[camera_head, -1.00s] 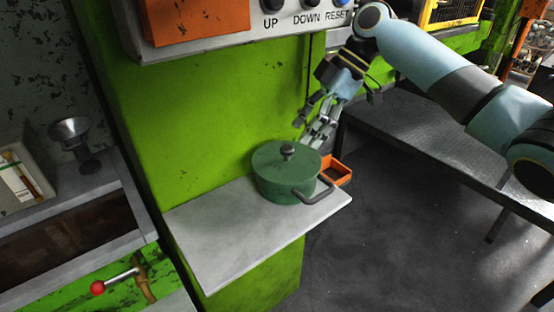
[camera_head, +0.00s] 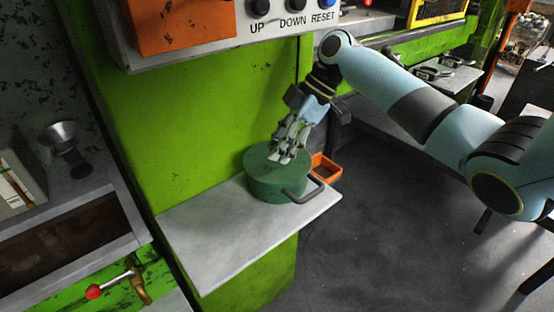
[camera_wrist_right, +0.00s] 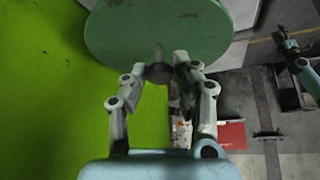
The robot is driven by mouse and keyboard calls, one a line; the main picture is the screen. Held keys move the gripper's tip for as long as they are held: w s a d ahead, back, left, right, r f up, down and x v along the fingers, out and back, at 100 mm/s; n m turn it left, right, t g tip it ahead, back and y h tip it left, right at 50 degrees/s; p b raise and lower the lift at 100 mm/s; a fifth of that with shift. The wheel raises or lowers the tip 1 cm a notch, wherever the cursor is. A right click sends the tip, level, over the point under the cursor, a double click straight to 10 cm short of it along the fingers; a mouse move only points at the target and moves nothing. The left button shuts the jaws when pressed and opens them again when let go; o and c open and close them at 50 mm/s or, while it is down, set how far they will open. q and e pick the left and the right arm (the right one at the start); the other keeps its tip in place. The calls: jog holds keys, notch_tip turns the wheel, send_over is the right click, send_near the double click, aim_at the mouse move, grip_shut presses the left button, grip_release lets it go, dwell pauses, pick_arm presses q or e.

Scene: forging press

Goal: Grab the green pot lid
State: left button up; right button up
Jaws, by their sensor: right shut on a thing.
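The green pot (camera_head: 274,187) stands on a grey shelf at the green press, with a dark handle on its right side. Its round green lid (camera_head: 257,160) sits on top and appears level. My right gripper (camera_head: 279,157) comes down from above right and is shut on the lid's dark knob, which the fingers mostly hide. In the right wrist view the lid (camera_wrist_right: 158,32) fills the top of the picture, with the knob (camera_wrist_right: 158,73) between the fingertips of my right gripper (camera_wrist_right: 160,75). My left gripper is not in view.
The grey shelf (camera_head: 225,245) is bare in front and to the left of the pot. An orange tray (camera_head: 325,168) is just behind and right of the pot. The control panel with buttons (camera_head: 293,5) hangs above. A metal cup-like thing (camera_head: 60,140) stands at the left.

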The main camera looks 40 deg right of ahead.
grip_shut()
jog(key=shift+r, duration=0.1)
